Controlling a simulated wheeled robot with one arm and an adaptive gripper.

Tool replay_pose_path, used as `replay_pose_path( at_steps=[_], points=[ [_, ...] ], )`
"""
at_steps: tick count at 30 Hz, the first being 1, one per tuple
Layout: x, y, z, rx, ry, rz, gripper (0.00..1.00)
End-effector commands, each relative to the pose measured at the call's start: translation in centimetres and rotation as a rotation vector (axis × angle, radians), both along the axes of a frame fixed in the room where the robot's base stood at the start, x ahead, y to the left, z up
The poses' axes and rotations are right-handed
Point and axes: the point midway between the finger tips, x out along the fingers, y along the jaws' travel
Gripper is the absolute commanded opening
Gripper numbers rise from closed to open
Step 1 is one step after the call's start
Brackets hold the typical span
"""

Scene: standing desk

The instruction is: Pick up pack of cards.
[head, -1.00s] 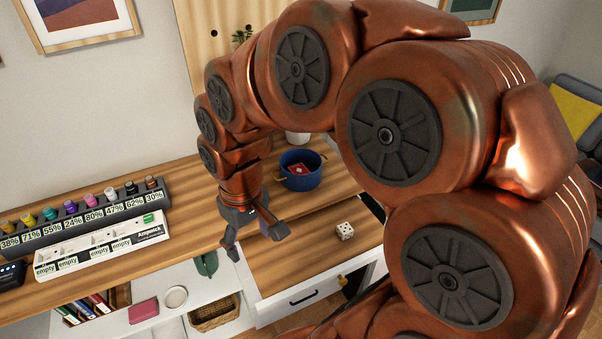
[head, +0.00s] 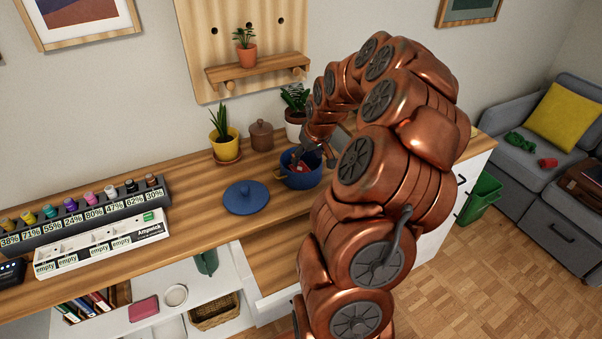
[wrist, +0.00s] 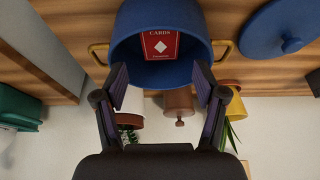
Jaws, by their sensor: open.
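The red pack of cards (wrist: 160,44) lies inside the blue pot (wrist: 187,18), with its "CARDS" face showing in the wrist view. In the head view a bit of red from the cards (head: 297,162) shows inside the blue pot (head: 301,181), partly hidden by my gripper. My gripper (wrist: 160,78) is open, its two fingers spread in front of the pot's mouth. The cards appear between the fingertips but beyond them, and I see no contact.
The pot's blue lid (head: 246,197) lies on the desk to its left. A yellow potted plant (head: 226,145), a brown lidded jar (head: 261,136) and a white-potted plant (head: 295,118) stand behind the pot.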

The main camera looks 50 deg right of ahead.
Motion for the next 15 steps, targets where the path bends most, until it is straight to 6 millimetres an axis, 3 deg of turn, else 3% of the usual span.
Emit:
replay_pose_path(
  at_steps=[15],
  points=[
    [1.0, -0.3, -2.6, 0.000, 0.000, -0.001, 0.71]
  ],
)
